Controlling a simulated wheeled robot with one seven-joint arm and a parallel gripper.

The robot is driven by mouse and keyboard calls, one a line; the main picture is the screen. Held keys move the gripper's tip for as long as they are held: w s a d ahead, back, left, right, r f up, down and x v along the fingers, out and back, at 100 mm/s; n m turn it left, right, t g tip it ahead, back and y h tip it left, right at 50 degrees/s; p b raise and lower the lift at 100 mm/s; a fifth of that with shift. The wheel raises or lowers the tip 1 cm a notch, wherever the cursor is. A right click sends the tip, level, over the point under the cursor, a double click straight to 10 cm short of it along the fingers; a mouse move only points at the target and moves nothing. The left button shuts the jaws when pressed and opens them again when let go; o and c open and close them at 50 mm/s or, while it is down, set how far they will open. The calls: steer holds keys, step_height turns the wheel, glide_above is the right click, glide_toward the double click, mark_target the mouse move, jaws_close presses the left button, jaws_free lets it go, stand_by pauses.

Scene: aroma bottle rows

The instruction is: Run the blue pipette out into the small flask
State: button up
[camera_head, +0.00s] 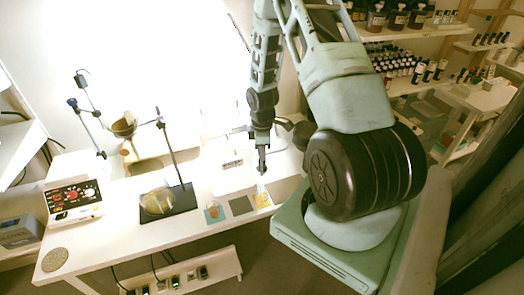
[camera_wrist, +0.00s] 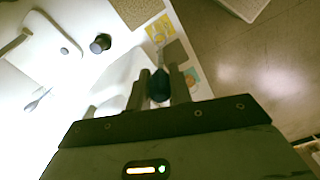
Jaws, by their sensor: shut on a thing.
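My gripper (camera_wrist: 159,88) is shut on the blue pipette, whose dark blue bulb (camera_wrist: 158,86) shows between the two fingers in the wrist view. In the head view my gripper (camera_head: 262,168) points down over the table, behind a yellow mat (camera_head: 263,199). A small pale glass shape stands on the yellow mat, seen in the wrist view (camera_wrist: 158,38); it may be the small flask, but I cannot tell surely. A teal mat (camera_head: 213,212) bears something orange. I cannot see liquid leaving the pipette.
A grey mat (camera_head: 241,205) lies between the two coloured mats. A ring stand (camera_head: 172,150) with a black base and a round glass vessel (camera_head: 157,201) stand to the left, near a control box (camera_head: 73,199). A dark round object (camera_wrist: 100,43) sits on the table.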

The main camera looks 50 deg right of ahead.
steer(key=shift+f+b, duration=1.25)
steer(key=shift+f, duration=0.6)
jaws_close()
stand_by(0.4)
jaws_free()
steer(key=shift+r+p, duration=1.65)
steer(key=shift+r, duration=0.4)
